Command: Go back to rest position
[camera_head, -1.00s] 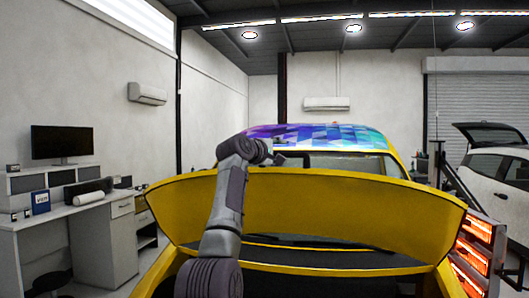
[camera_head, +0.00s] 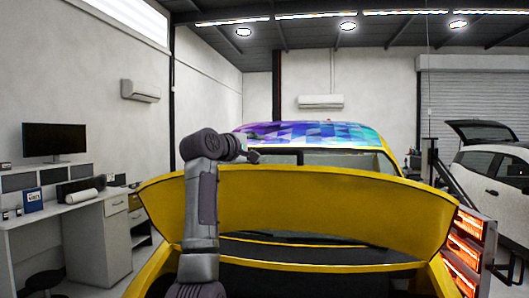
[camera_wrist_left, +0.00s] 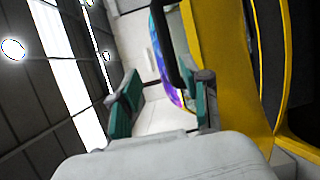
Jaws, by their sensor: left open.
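Past the fingers, the wrist view shows the yellow bodywork (camera_wrist_left: 222,70) on the right and the colourful patterned wrap (camera_wrist_left: 163,50). The wrap (camera_head: 315,132) covers the car's roof in the head view. My right gripper is not in view.
A desk (camera_head: 100,240) with a monitor (camera_head: 55,139) and a white roll (camera_head: 82,196) stands at the left. A lit red-orange heater panel (camera_head: 465,240) stands close to the car's right side. A white car (camera_head: 490,170) with its rear hatch raised is behind it.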

